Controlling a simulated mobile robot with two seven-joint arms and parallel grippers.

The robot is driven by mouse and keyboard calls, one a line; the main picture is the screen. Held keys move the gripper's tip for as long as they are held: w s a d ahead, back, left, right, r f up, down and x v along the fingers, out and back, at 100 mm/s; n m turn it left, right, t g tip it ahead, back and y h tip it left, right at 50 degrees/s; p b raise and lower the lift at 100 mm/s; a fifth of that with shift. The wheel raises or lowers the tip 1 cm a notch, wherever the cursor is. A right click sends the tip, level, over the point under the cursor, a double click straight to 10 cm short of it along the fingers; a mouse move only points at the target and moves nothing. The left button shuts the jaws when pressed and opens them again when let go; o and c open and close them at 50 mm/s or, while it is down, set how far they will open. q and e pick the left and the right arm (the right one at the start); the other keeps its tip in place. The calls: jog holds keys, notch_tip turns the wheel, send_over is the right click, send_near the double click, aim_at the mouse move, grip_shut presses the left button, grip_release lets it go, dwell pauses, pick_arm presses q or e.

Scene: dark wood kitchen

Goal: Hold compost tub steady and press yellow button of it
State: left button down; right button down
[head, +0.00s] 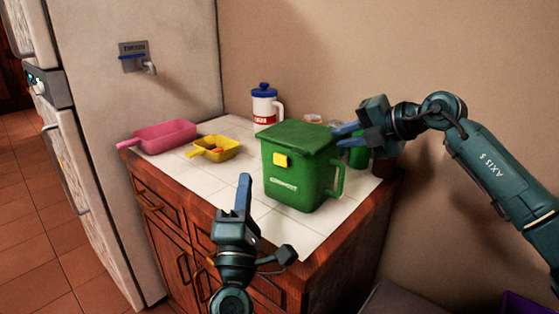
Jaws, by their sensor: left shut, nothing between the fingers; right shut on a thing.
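The green compost tub (297,190) stands upright on the white tiled counter, with its lid (300,138) closed and its handle on the right side. The yellow button (280,160) is on its front face near the top. My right gripper (345,133) is at the tub's upper right edge, shut on the tub as far as I can see; the exact contact is partly hidden behind the lid. My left gripper (244,182) is shut and empty, fingers pointing up, in front and to the left of the tub, apart from the button.
A pink scoop (165,136) and a yellow scoop (216,149) lie on the counter (245,226) to the left. A white jug with a blue lid (264,105) stands behind the tub. Small containers, one green (358,156), are behind my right gripper. A fridge (80,190) is at left.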

aim_at(281, 160)
pick_arm(q)
jog(key=w+d, duration=0.3)
jog(key=w, duration=0.2)
jog(key=shift+w+d, duration=0.4)
jog(key=shift+w, duration=0.15)
dwell(1.7)
jog(key=shift+w+d+f, duration=0.15)
jog(key=shift+w+d, duration=0.05)
jog(key=shift+w, duration=0.15)
